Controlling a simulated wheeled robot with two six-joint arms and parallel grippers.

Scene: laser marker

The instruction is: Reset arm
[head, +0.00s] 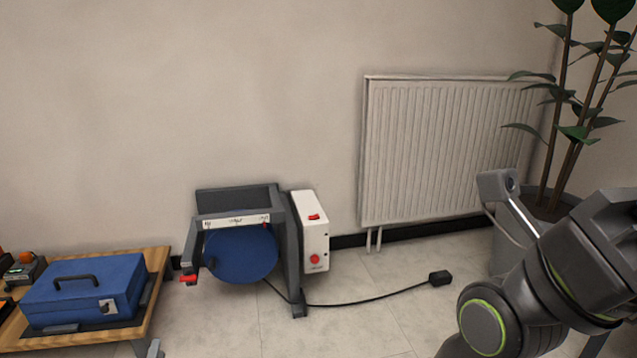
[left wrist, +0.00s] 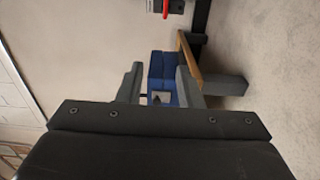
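My left gripper (left wrist: 159,72) shows in the left wrist view as two grey fingers with a clear gap between them, open and empty. A blue toolbox (left wrist: 163,62) with a silver latch lies beyond the gap, apart from the fingers. In the head view the toolbox (head: 85,290) sits closed on a low wooden bench (head: 153,272) at the left. I cannot make out my left gripper in the head view. One of my arms, grey with green rings, fills the lower right of the head view; its fingers are not visible.
A grey-framed machine (head: 281,225) with a blue disc and a white switch box (head: 312,237) stands by the wall. Its black cable runs across the floor to a plug (head: 440,278). A radiator (head: 440,150) and potted plant (head: 575,130) are at the right. The middle floor is mostly clear.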

